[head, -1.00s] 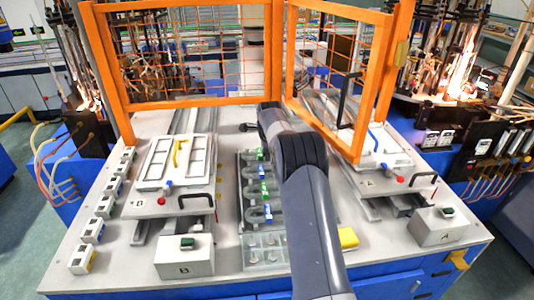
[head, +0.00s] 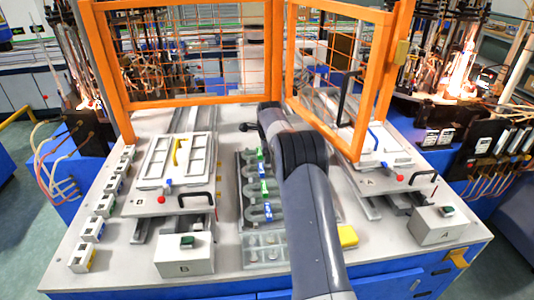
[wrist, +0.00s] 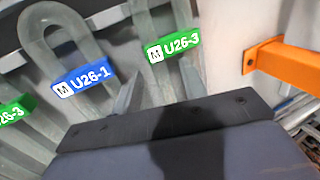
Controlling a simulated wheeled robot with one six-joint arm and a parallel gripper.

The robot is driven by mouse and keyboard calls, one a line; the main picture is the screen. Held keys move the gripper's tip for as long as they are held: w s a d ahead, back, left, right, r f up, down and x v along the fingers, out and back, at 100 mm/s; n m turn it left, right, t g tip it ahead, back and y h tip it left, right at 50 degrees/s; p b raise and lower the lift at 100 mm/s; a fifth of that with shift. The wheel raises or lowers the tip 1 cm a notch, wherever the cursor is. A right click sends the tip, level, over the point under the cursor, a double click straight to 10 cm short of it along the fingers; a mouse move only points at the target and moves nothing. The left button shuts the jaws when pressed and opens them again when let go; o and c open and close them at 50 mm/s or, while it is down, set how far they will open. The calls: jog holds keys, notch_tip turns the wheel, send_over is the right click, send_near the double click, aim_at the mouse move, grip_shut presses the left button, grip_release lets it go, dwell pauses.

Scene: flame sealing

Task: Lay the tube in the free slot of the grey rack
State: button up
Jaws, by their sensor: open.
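The grey rack (head: 241,205) lies in the middle of the table and holds several clear U-shaped tubes with blue or green tags. In the wrist view, a tube with a green U26-3 tag (wrist: 173,46) lies in front of my gripper (wrist: 160,88), between its two fingers. The gripper is open. Left of it is a tube with a blue U26-1 tag (wrist: 84,79). Another green tag is cut off at the left edge. Whether the fingers touch the tube I cannot tell. My arm hides the rack's right side in the head view, so no free slot shows clearly.
Orange mesh guards (head: 190,100) stand at the back of the table. Fixture B (head: 180,205) is left of the rack, fixture A (head: 400,178) right. An orange bar (wrist: 280,62) is at right in the wrist view.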

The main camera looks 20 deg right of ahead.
jog(key=b+v, duration=0.2)
jog(key=v, duration=0.8)
jog(key=shift+r, duration=0.4)
jog(key=shift+a+f, duration=0.1)
jog(key=p+x, duration=0.2)
jog(key=x, duration=0.8)
jog(key=shift+f, duration=0.2)
jog(key=shift+r, duration=0.2)
